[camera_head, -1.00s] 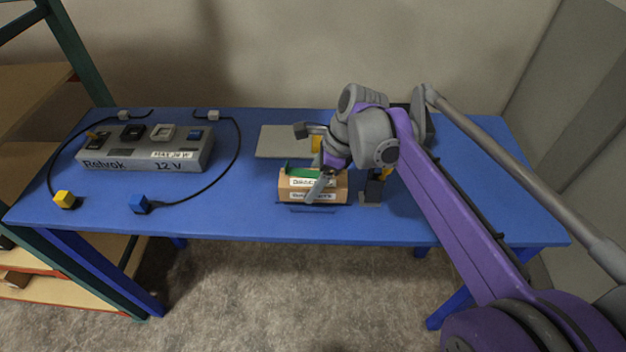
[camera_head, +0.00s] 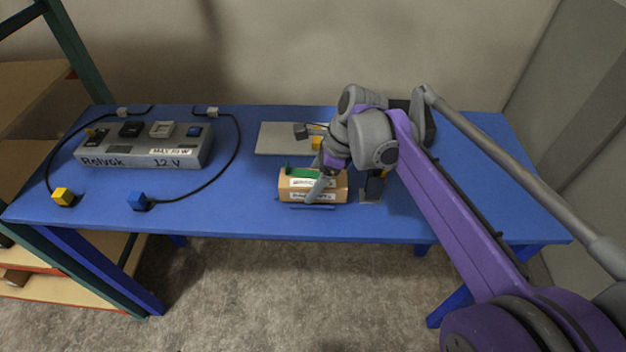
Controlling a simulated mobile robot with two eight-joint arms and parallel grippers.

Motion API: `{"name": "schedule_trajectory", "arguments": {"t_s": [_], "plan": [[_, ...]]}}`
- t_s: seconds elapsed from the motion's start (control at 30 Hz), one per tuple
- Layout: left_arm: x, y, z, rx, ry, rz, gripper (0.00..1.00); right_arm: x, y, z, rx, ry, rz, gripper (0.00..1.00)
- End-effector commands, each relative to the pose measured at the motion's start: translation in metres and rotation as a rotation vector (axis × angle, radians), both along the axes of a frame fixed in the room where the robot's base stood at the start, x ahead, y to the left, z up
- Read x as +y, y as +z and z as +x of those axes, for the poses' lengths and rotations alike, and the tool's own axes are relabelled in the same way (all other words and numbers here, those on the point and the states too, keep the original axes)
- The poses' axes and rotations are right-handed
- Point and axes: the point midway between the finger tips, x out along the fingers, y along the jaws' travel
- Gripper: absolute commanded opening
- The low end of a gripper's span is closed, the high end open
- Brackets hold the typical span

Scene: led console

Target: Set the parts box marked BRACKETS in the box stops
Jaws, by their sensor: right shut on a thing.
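A tan parts box (camera_head: 335,190) with white labels on its front stands near the front edge of the blue table. The label text is too small to read surely. Something green (camera_head: 298,172) shows in its top. My right gripper (camera_head: 318,190) reaches down over the box from the right and is shut on its front wall. A thin dark blue strip (camera_head: 311,207) lies on the table just in front of the box; I cannot tell if it is one of the box stops. My left gripper is not in view.
A grey console (camera_head: 130,152) marked 12 V stands at the left, with cables to a yellow plug (camera_head: 62,197) and a blue plug (camera_head: 138,201). A grey plate (camera_head: 278,138) lies behind the box. A small dark stand (camera_head: 372,187) is right of it.

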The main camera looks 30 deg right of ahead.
Motion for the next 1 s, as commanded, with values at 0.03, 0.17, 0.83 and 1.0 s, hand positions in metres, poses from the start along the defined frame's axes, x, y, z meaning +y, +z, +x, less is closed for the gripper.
{"name": "schedule_trajectory", "arguments": {"t_s": [0.03, 0.17, 0.83, 1.0], "plan": [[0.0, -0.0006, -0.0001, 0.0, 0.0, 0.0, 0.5, 0.0001, -0.0008, 0.0001, 0.0, 0.0, 0.0, 0.02], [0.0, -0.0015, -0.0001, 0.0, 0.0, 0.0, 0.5, 0.0, -0.0023, 0.0001, 0.0, 0.0, 0.0, 0.02], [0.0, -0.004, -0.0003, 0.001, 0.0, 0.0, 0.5, 0.0, -0.0069, 0.0001, 0.0, 0.0, 0.0, 0.83], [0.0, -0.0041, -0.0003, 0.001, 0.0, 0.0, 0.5, 0.0, -0.0069, 0.0, 0.0, 0.0, 0.0, 1.0]]}}
